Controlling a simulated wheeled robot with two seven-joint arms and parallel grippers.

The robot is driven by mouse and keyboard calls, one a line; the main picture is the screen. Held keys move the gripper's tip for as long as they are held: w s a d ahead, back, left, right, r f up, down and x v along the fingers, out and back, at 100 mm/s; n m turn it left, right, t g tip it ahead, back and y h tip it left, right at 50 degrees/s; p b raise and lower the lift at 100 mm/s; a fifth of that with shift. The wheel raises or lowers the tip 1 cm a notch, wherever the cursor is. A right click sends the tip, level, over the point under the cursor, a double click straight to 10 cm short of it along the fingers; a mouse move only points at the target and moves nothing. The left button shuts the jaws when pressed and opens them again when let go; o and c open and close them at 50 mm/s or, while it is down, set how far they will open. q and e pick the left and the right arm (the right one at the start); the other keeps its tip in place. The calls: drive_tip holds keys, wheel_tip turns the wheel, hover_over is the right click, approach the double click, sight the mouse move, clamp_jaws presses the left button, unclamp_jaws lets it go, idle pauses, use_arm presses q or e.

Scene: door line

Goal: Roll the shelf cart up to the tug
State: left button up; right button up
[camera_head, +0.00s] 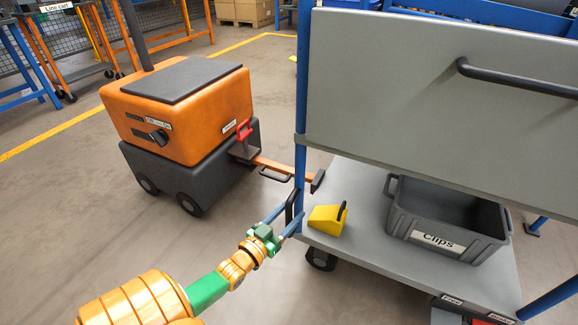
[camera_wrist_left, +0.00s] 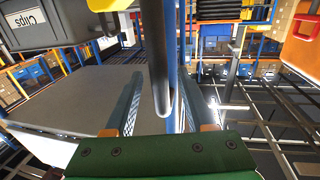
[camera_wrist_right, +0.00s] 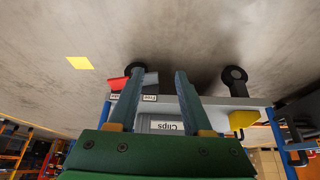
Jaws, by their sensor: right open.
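The grey shelf cart (camera_head: 350,262) with blue posts stands at the right in the head view. The orange and dark grey tug (camera_head: 185,110) stands to its left. The tug's orange bar (camera_head: 272,165) points toward the cart's left post; I cannot tell if they touch. A red lever (camera_head: 243,130) stands up at the bar's base. My left gripper (camera_head: 283,225) is at the cart's black upright handle (camera_head: 291,205). In the left wrist view the handle (camera_wrist_left: 160,75) is between its spread fingers. My right gripper (camera_wrist_right: 158,75) is open and empty, facing the cart's lower deck.
A grey Clips bin (camera_head: 440,225) and a yellow block (camera_head: 327,220) sit on the cart's lower deck. Free and Brake labels (camera_head: 500,318) are on its front edge. Another cart, labelled Line cart, (camera_head: 65,45) stands at the back left. The floor around the tug is clear.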

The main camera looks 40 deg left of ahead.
use_arm(q)
drive_tip(key=shift+s+d+r+p, duration=0.15)
drive_tip(key=shift+s+p, duration=0.45)
drive_tip(key=shift+s, duration=0.6)
drive_tip(key=s+p, duration=0.1)
drive_tip(key=s, duration=0.3)
drive_tip(key=shift+s+d, duration=0.15)
drive_tip(key=shift+s, duration=0.2)
use_arm(e)
drive_tip(key=s+f, duration=0.1)
drive_tip(key=s+f+g, duration=0.1)
drive_tip(key=f, duration=0.1)
drive_tip(key=s+f+g, duration=0.1)
drive_tip(key=f, duration=0.1)
drive_tip(key=shift+d, duration=0.4)
